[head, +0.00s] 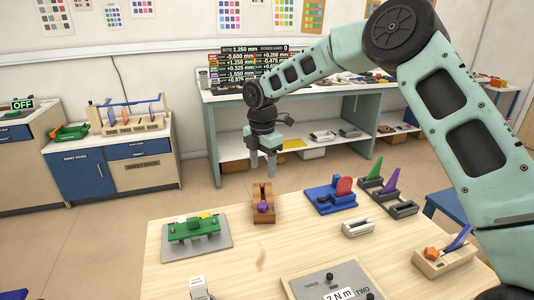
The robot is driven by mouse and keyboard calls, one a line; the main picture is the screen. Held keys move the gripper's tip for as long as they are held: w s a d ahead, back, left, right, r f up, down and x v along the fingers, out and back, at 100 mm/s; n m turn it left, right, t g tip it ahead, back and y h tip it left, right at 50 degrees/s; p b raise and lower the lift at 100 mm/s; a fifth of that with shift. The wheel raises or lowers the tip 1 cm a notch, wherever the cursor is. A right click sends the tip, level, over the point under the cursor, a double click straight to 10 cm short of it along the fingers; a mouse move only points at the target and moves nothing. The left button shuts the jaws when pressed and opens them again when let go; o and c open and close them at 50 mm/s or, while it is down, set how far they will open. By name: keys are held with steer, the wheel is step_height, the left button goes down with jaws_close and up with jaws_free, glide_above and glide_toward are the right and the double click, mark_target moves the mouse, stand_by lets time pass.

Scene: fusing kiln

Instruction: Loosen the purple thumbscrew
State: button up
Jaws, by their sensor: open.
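The purple thumbscrew (263,207) sits on a brown wooden block fixture (265,190) near the back edge of the wooden table (215,270). My gripper (262,172) hangs with its fingers pointing down, above or behind the fixture in the head view. Its two fingers are apart, with nothing seen between them. The gripper looks clear of the thumbscrew, but the exact gap in depth cannot be told from this one view.
A green device on a grey plate (222,245) stands left of the fixture. A blue stand with a red disc (343,187) and grey holders with green and purple wedges (400,209) stand right. A torque unit (330,281) lies at the front. Bare tabletop lies between.

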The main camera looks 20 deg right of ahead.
mark_target(263, 205)
step_height(263, 205, down, 14)
steer(key=shift+r+p, duration=0.2)
steer(key=shift+p, duration=0.95)
steer(key=c, duration=1.1)
steer(key=shift+o, duration=0.2)
steer(key=n+p, duration=0.1)
steer(key=n, duration=0.2)
steer(key=shift+r, duration=0.15)
steer(key=shift+n+p, duration=0.4)
steer(key=shift+n, duration=0.7)
steer(key=n+p, duration=0.1)
steer(key=n, duration=0.3)
steer(key=shift+n, duration=0.6)
